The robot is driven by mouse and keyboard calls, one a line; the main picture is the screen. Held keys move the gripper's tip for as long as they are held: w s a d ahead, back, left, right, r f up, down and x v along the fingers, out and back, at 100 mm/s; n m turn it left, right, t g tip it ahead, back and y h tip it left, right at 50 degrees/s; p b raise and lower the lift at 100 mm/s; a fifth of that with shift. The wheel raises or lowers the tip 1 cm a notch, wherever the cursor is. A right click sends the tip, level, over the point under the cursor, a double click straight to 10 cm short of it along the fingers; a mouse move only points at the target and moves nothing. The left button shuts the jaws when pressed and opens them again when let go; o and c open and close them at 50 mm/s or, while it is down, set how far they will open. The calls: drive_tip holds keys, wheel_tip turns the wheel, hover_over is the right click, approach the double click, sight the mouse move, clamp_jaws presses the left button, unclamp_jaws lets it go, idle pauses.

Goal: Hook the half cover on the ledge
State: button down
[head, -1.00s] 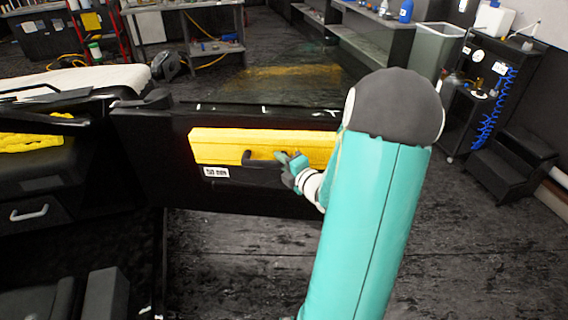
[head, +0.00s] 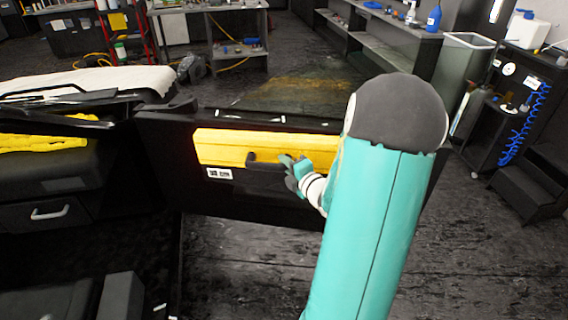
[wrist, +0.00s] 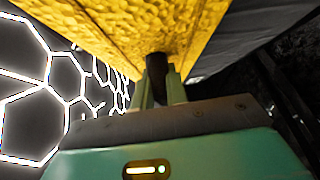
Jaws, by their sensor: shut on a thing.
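The half cover (head: 225,146) is a long yellow piece with a dark handle (head: 262,160) on its front. It appears in front of the dark door panel (head: 165,165), a little below the panel's top ledge (head: 200,112). I cannot tell whether it touches the panel. My gripper (head: 293,166) is at the handle's right side. In the wrist view my gripper (wrist: 160,85) is shut on a dark post of the handle (wrist: 156,70), with the textured yellow cover (wrist: 120,30) beyond. My arm hides the cover's right end.
A workbench (head: 225,30), shelves (head: 385,25), a grey bin (head: 460,60) and a cart with blue hose (head: 500,110) stand behind. Dark floor (head: 250,250) is open below the panel.

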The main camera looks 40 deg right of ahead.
drive_tip(key=shift+d, duration=0.2)
drive_tip(key=w+d+f, duration=0.3)
drive_tip(key=w+d, duration=0.3)
drive_tip(key=d, duration=0.3)
drive_tip(key=shift+w+d+m, duration=0.15)
drive_tip(key=shift+w+m, duration=0.1)
drive_tip(key=shift+m, duration=0.05)
idle(1.2)
drive_tip(key=shift+f, duration=0.15)
drive_tip(key=c, duration=1.4)
unclamp_jaws()
drive_tip(key=shift+s+d, duration=0.1)
drive_tip(key=shift+o, duration=0.3)
